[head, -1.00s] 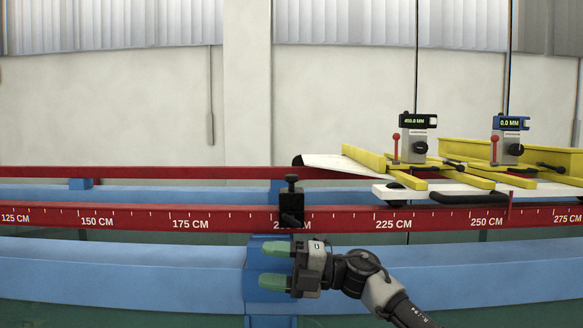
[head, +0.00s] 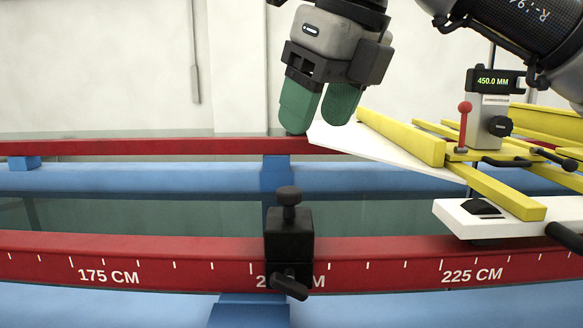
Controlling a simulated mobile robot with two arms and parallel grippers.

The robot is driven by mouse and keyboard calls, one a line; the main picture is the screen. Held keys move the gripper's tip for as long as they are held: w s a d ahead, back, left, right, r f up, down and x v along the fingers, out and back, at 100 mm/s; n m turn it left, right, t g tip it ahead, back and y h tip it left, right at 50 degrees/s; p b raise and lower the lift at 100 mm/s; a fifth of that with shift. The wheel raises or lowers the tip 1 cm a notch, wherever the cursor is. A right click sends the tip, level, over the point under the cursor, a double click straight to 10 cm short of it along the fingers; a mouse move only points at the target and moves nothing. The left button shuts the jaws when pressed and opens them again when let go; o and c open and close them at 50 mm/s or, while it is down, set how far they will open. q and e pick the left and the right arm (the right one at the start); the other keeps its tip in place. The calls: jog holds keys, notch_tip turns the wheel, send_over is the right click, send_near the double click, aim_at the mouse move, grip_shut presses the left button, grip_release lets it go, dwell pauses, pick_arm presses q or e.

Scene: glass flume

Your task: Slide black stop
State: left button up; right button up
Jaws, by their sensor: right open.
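A black stop (head: 289,240) with a knob on top and a dark lever in front is clamped on the near red rail (head: 170,262). It covers part of the scale label between 175 CM and 225 CM. My right gripper (head: 317,117) comes in from the upper right. Its two green fingers point down and stand apart, with nothing seen between them. In the picture it is above and beyond the near stop, in front of the left end of the far red rail's white plate. What lies directly behind the fingers is hidden. My left gripper is out of view.
A carriage with yellow bars (head: 400,136), white plates (head: 485,216) and a gauge reading 450.0 MM (head: 490,85) stands at the right. The far red rail (head: 150,147) and blue beams (head: 120,180) run across. The near rail is clear left of the stop.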

aim_at(291, 189)
jog(key=p+x, duration=0.2)
jog(key=x, duration=0.7)
jog(key=shift+p, duration=0.4)
jog(key=shift+w+a+f, duration=0.1)
jog(key=shift+a+f, duration=0.05)
jog(key=shift+f, duration=0.2)
jog(key=shift+a+f, duration=0.1)
jog(key=shift+f, duration=0.2)
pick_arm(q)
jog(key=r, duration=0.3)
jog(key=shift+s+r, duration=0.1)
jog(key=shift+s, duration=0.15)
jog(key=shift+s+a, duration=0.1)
pick_arm(e)
jog(key=shift+c, duration=0.7)
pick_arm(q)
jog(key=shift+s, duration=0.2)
pick_arm(e)
grip_shut()
